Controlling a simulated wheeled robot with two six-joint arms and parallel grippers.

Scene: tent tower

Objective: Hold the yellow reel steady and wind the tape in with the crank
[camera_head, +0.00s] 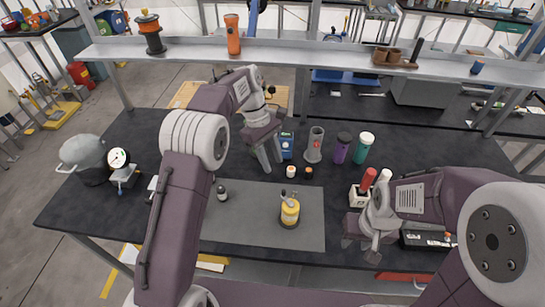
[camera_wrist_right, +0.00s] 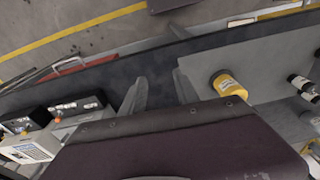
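The yellow reel (camera_head: 290,213) stands upright on a grey mat (camera_head: 250,240) on the dark table. A small metallic crank shows on its top in the head view. No drawn-out tape can be made out. The reel also shows in the right wrist view (camera_wrist_right: 228,85), to the right of the fingers. My left gripper (camera_head: 270,158) is above the table, behind and left of the reel, fingers apart and empty. My right gripper (camera_head: 360,243) is right of the reel, beyond the mat's right edge. Its fingers (camera_wrist_right: 158,92) are apart with nothing between them.
Behind the reel stand a grey holder (camera_head: 314,146), a purple bottle (camera_head: 340,149), a green-and-white bottle (camera_head: 363,148) and two small jars. A small dark bottle (camera_head: 221,192) is on the mat's left. A gauge (camera_head: 119,159) stands at left. A black case (camera_head: 428,239) lies at right.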

